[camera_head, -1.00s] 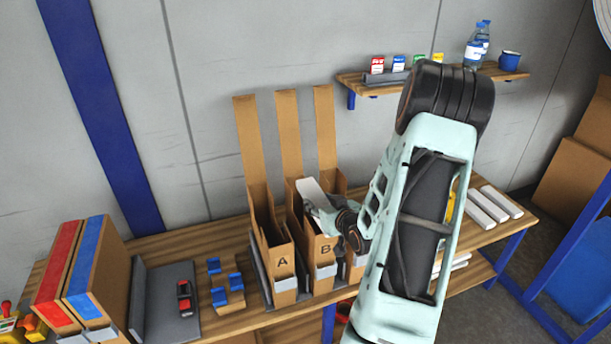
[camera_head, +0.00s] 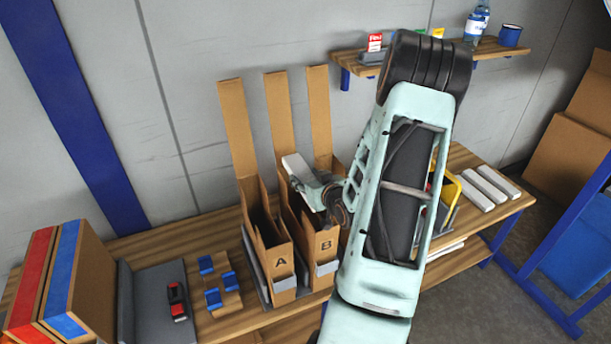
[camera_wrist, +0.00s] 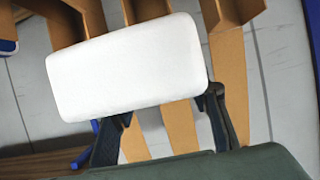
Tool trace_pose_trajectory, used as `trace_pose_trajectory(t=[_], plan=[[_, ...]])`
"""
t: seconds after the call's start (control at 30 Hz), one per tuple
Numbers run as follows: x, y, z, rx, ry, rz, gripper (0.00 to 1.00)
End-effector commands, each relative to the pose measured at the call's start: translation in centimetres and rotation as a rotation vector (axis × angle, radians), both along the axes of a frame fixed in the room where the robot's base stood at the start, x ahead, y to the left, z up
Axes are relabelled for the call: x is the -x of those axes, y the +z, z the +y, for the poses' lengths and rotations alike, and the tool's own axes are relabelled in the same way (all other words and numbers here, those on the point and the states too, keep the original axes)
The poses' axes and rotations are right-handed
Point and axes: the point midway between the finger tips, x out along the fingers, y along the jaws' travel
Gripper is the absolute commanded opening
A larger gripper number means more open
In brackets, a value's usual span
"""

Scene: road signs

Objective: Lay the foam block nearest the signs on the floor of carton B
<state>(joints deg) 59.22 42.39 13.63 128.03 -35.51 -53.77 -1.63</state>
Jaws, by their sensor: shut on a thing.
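My gripper (camera_head: 318,190) is shut on a white foam block (camera_head: 297,166), which extends beyond the fingers. The block also fills much of the wrist view (camera_wrist: 128,68). In the head view the block appears over the upper opening of carton B (camera_head: 325,262), in front of its tall back flap; its exact height above the carton is unclear. Carton B is narrow, brown and open-topped, and its floor is hidden. More white foam blocks (camera_head: 488,187) lie at the right end of the bench.
Carton A (camera_head: 279,278) stands directly left of B, and a third carton's tall flap (camera_head: 319,105) rises to the right. A wall shelf (camera_head: 430,62) holds bottles, a mug and small packs. Red- and blue-striped boxes (camera_head: 65,275) stand at left. My arm hides the bench's middle.

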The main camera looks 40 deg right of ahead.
Motion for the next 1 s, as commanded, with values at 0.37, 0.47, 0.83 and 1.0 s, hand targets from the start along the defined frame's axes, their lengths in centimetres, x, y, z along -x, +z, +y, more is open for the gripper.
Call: trace_pose_trajectory(t=[0.37,0.47,0.83,1.0], plan=[[0.0,-4.2,0.0,-0.002,-0.001,0.002,0.31],[0.0,-5.3,0.0,0.000,0.000,0.001,0.31],[0.0,-8.1,0.0,0.001,0.001,0.000,0.31],[0.0,-8.2,0.0,0.001,0.000,0.001,0.31]])
